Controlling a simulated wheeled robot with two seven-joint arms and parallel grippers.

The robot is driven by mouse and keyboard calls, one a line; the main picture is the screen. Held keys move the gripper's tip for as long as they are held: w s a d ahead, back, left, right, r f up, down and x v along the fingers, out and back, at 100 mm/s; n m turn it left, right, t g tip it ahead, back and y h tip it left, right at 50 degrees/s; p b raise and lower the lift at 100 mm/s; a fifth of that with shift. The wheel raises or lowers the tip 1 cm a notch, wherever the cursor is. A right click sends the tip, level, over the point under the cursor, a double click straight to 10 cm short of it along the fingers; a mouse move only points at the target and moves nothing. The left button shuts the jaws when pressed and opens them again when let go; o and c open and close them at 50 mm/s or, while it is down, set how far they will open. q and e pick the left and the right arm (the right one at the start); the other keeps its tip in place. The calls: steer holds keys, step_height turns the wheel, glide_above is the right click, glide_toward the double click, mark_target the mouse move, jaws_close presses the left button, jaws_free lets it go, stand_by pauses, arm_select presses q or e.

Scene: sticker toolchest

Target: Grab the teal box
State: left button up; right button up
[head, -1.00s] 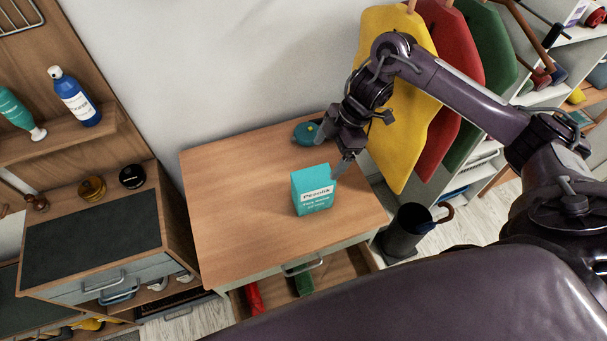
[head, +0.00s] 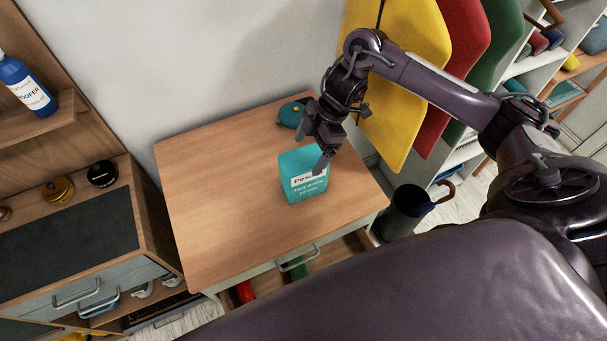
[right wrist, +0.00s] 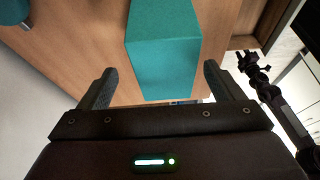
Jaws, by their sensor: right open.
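The teal box (head: 297,184) stands upright on the wooden top of the tool chest (head: 220,185), with a white label on its front. The fingers show no clear contact with the box. My left gripper is not in view.
A round teal object (head: 292,113) sits at the back of the chest top. A dark bin (head: 404,212) stands right of the chest. Yellow (head: 405,75) and red (head: 463,85) hanging pieces are behind my right arm. The chest top's left side is clear.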

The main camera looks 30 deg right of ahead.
mark_target(301, 167)
steer(key=x, duration=0.1)
steer(key=p+x, duration=0.1)
steer(key=x, duration=0.1)
steer(key=p+x, duration=0.1)
steer(key=x, duration=0.1)
steer(key=shift+s+a+f, duration=0.1)
steer(key=shift+s+a, duration=0.2)
steer(key=shift+a, duration=0.05)
steer(key=shift+f, duration=0.35)
steer(key=shift+f, duration=0.25)
steer(key=c, duration=1.2)
